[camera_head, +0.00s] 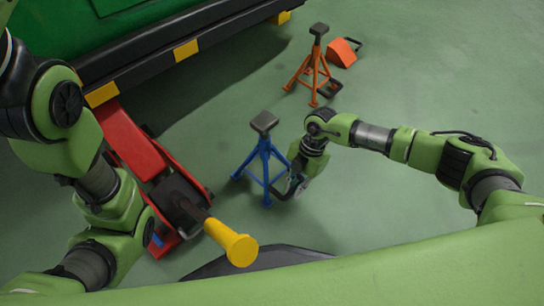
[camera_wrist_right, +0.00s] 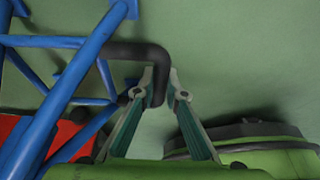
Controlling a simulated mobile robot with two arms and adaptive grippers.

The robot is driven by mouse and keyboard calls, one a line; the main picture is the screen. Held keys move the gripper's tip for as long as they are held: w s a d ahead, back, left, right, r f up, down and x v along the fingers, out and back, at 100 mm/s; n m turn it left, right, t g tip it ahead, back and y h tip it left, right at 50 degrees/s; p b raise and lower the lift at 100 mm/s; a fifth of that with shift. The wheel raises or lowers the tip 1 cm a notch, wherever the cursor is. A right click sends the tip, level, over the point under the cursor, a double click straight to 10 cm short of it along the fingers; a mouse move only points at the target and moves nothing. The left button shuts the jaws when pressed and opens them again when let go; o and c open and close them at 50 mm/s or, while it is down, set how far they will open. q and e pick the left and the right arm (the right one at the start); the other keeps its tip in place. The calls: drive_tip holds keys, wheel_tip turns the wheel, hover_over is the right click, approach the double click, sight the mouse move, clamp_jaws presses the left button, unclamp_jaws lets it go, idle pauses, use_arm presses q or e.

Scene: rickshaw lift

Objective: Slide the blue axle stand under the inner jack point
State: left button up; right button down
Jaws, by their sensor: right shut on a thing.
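The blue axle stand (camera_head: 264,152) stands upright on the green floor, apart from the rickshaw's side and right of the red jack. Its dark bent handle (camera_wrist_right: 135,52) sticks out from the blue frame (camera_wrist_right: 70,85) in the right wrist view. My right gripper (camera_head: 294,184) is at the stand's lower right, its fingers (camera_wrist_right: 160,97) shut on that handle. The green rickshaw body (camera_head: 150,30) has a black sill with yellow marks (camera_head: 186,50); I cannot tell which mark is the inner jack point. My left arm comes in at the left; its gripper is out of view.
A red floor jack (camera_head: 135,142) reaches under the sill, its yellow-ended handle (camera_head: 232,243) pointing toward me. An orange axle stand (camera_head: 314,70) and an orange wedge-shaped block (camera_head: 342,52) are at the back. The floor between the blue stand and the sill looks clear.

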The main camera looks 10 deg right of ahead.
drive_tip(key=shift+w+a+b, duration=0.55)
drive_tip(key=shift+w+a, duration=0.3)
drive_tip(key=shift+w, duration=0.25)
drive_tip(key=shift+w+a+b, duration=0.55)
drive_tip(key=shift+w+a, duration=0.3)
drive_tip(key=shift+w, duration=0.2)
drive_tip(key=shift+w+a+b, duration=0.65)
drive_tip(key=shift+w+a, duration=0.05)
drive_tip(key=shift+w, duration=0.2)
drive_tip(key=shift+w+a+r+b, duration=0.1)
drive_tip(key=shift+w+a+b, duration=0.75)
drive_tip(key=shift+w+b, duration=0.15)
drive_tip(key=shift+w+a+b, duration=0.8)
drive_tip(key=shift+w+b, duration=0.2)
drive_tip(key=shift+w+a+b, duration=0.45)
drive_tip(key=shift+w+a, duration=0.3)
drive_tip(key=shift+w, duration=0.1)
drive_tip(key=shift+w+a, duration=0.8)
drive_tip(key=shift+w, duration=0.2)
